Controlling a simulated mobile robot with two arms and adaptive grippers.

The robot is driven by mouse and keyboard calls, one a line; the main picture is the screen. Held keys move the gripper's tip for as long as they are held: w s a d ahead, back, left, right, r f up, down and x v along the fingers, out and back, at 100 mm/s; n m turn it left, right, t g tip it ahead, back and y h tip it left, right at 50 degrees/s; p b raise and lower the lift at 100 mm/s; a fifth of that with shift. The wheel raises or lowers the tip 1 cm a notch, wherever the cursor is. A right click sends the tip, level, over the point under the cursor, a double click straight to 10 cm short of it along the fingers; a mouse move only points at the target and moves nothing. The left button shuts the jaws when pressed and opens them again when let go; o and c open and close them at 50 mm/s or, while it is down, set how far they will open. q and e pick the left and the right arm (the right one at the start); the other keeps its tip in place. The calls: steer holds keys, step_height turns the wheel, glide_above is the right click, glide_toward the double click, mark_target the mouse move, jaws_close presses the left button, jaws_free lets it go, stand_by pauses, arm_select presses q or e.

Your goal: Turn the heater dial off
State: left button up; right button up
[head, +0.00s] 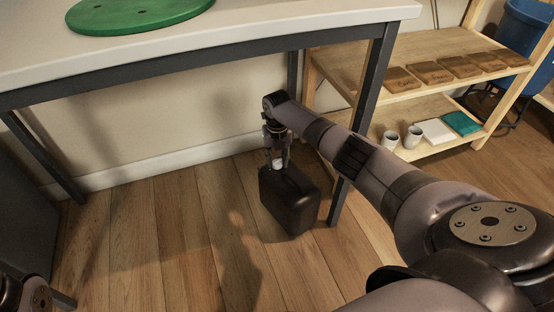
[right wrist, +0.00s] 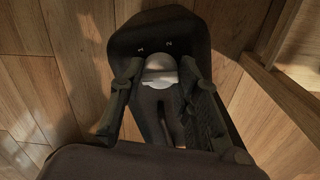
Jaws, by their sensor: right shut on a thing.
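The heater (head: 291,202) is a dark, rounded box standing on the wood floor under the table. Its dial (head: 278,163) is a small pale knob on the top face. My right gripper (head: 277,160) points down at the heater's top and is shut on the dial. In the right wrist view, the heater (right wrist: 205,60) lies below the fingers, and the dial (right wrist: 160,72) shows as a pale disc between the two fingers. Small white marks sit beside the dial; I cannot read its setting. Only a part of my left arm shows at the bottom left corner, without its gripper.
A white-topped table (head: 240,38) with dark metal legs stands over the heater, one leg close to its right. A green disc (head: 138,12) lies on the table. A wooden shelf (head: 440,95) with brown tiles and cups stands at right. The floor left of the heater is clear.

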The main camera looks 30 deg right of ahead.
mark_target(277, 160)
steer(key=shift+s+d+n, duration=0.1)
steer(key=shift+n, duration=0.3)
steer(key=o, duration=1.2)
step_height(277, 160, up, 12)
stand_by(0.5)
